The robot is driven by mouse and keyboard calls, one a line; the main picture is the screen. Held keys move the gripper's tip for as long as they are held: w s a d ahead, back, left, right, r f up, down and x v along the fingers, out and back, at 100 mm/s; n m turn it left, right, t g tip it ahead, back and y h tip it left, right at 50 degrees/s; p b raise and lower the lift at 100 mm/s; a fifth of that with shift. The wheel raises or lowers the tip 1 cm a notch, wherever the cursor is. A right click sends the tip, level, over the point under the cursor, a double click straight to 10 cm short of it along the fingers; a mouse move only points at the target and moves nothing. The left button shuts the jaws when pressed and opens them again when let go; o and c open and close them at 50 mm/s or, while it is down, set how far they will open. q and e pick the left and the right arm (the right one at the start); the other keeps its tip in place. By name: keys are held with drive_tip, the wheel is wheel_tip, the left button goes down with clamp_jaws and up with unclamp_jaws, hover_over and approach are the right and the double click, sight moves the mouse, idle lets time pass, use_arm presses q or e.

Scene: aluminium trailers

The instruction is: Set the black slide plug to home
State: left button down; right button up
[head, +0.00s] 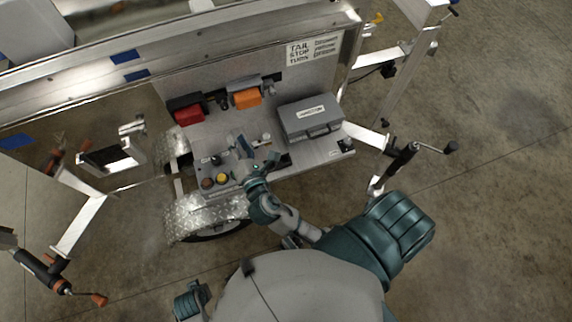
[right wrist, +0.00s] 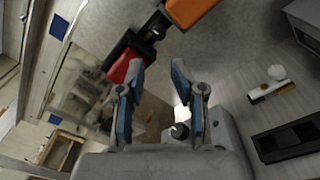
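A small black knob, which looks like the black slide plug (head: 216,159), stands on the trailer's grey deck panel in the head view, left of my right gripper. In the right wrist view a dark round knob (right wrist: 179,131) shows low between the fingers, close to the right finger; it appears to be the same part. My right gripper (head: 255,153) is over the panel with its two fingers spread. In the right wrist view the gripper (right wrist: 158,70) is open, with nothing held between the fingertips. Which slide position the plug has cannot be told. My left gripper is not in view.
A red-fronted unit (head: 189,115) and an orange-fronted unit (head: 247,98) stand at the panel's back. A grey case (head: 310,118) sits to the right. Yellow (head: 222,178) and orange (head: 207,183) buttons lie near the front edge, above a metal fender (head: 205,212).

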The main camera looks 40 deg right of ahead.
drive_tip(key=v, duration=0.7)
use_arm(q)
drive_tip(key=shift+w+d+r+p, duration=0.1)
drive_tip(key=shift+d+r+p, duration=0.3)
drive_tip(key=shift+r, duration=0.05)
use_arm(e)
drive_tip(key=s+d+f+m+g, duration=0.2)
drive_tip(key=f+m+g, duration=0.1)
drive_tip(key=f, duration=0.3)
drive_tip(key=s+d+f+m+g+y, duration=0.1)
drive_tip(key=s+d+f+m+g, duration=0.1)
drive_tip(key=f+m, duration=0.4)
drive_tip(key=s+d+f+m+g, duration=0.2)
drive_tip(key=d+f+m+g, duration=0.2)
drive_tip(key=f, duration=0.4)
drive_tip(key=shift+d+m+g, duration=0.25)
drive_tip(key=shift+m+g, duration=0.15)
drive_tip(key=shift+m, duration=0.2)
drive_tip(key=shift+s, duration=0.1)
